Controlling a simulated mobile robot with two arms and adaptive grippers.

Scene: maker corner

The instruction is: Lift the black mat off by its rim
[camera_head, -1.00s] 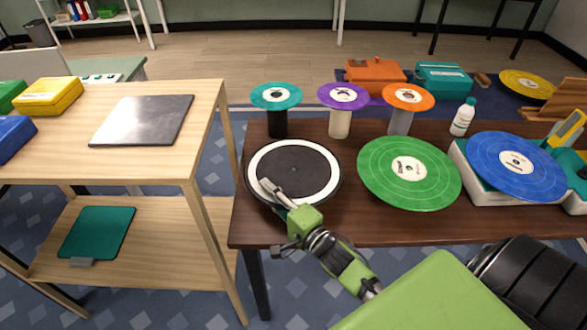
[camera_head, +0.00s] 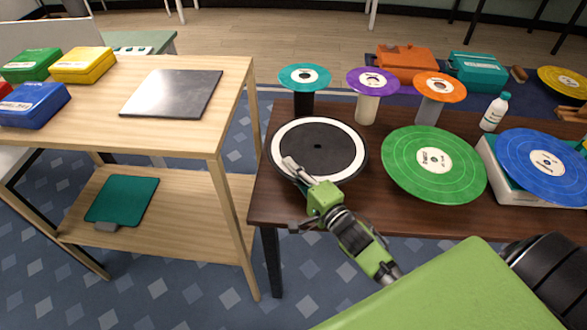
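The black mat (camera_head: 325,139) is a round disc with a white ring, lying flat near the left end of the dark brown table. My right gripper (camera_head: 298,172) is at its near-left rim, and its grey fingers overlap the rim from above in the picture. The fingers hide that piece of rim, so I cannot tell whether they are closed on it or what is under it. The green wrist and arm come in from the lower right. My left gripper is not in view.
A green record (camera_head: 410,181) lies right of the mat, with a blue record (camera_head: 512,150) beyond. Teal (camera_head: 290,73), purple (camera_head: 358,75) and orange (camera_head: 428,80) discs stand on posts behind. A wooden shelf unit (camera_head: 105,122) with a grey plate (camera_head: 172,92) is left, across a gap.

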